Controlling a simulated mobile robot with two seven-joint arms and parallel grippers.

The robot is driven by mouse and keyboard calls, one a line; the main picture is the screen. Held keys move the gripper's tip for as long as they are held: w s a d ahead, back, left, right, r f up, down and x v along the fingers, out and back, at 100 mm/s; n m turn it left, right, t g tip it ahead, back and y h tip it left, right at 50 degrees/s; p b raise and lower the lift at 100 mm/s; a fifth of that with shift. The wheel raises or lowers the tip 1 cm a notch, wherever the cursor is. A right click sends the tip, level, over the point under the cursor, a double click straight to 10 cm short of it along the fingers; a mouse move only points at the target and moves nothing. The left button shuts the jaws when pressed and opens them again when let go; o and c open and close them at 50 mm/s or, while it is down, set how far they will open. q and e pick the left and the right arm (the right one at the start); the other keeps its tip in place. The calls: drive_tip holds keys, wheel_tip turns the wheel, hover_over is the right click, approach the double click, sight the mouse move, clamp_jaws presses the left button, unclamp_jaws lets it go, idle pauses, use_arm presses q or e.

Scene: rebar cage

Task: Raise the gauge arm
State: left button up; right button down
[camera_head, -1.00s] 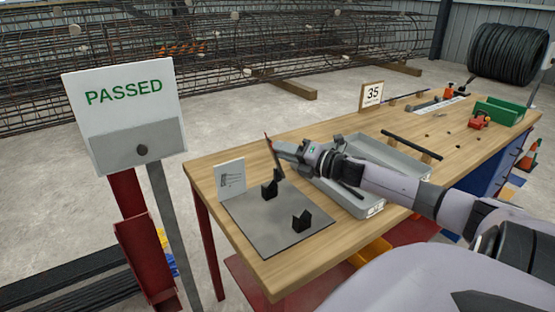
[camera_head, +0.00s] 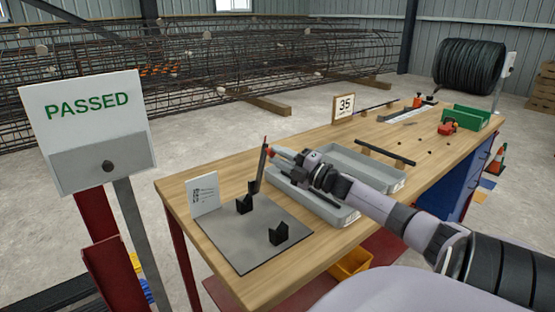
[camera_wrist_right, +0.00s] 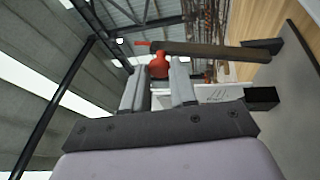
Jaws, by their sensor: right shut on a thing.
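The gauge arm (camera_head: 259,170) is a dark bar with a red tip. It stands steeply, leaning slightly right, at the back of the grey plate (camera_head: 262,254) on the bench. My right gripper (camera_head: 276,158) reaches it from the right, near its upper end. In the right wrist view the gauge arm (camera_wrist_right: 215,51) crosses beyond my right gripper (camera_wrist_right: 158,80), whose fingers are shut on its red knob (camera_wrist_right: 158,66). Two black notched blocks stand on the plate, one (camera_head: 244,205) near the arm's foot and one (camera_head: 278,236) towards the front. My left gripper is not in view.
A small white card (camera_head: 203,194) stands at the plate's left edge. Grey trays (camera_head: 334,214) lie under my right arm. A "35" sign (camera_head: 343,107) and a green bin (camera_head: 465,118) are farther back. A PASSED board (camera_head: 86,128) stands left of the bench.

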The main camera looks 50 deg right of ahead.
drive_tip(key=shift+d, duration=0.1)
idle(0.3)
drive_tip(key=c, duration=0.9)
unclamp_jaws()
drive_tip(key=shift+v, duration=3.6)
drive_tip(key=shift+f, duration=0.1)
